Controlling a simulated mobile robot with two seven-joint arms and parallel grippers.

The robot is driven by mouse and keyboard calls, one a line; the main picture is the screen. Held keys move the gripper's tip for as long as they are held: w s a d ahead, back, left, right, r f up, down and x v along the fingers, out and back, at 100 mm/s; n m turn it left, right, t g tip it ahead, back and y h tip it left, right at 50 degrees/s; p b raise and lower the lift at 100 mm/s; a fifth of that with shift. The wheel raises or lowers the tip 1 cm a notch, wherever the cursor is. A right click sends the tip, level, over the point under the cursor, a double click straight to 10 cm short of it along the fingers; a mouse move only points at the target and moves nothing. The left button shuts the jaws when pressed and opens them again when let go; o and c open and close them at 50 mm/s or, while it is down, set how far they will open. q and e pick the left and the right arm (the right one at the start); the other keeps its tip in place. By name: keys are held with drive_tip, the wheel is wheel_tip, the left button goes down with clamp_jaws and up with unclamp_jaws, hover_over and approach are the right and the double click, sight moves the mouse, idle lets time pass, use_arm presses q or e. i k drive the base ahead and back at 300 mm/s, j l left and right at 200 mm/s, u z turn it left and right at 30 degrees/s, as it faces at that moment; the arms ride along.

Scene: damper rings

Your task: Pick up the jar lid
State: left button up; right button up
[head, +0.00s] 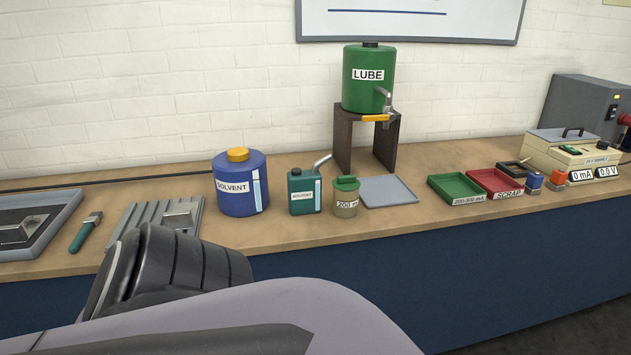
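A small olive-tan jar (346,204) labelled "200 m" stands upright on the bench, right of the middle of the head view. Its green jar lid (347,183) sits on top of it. Neither gripper's fingers show. A dark ribbed joint and a pale link of my own arm fill the lower left foreground, apart from the jar in the picture.
A green solvent can (304,191) with a spout stands just left of the jar, and a blue solvent drum (240,184) further left. A flat grey tray (387,191) lies right of the jar. A green lube tank (368,78) stands on a dark stand (343,140) behind.

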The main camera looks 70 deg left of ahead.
sight(350, 183)
drive_tip(key=u, duration=2)
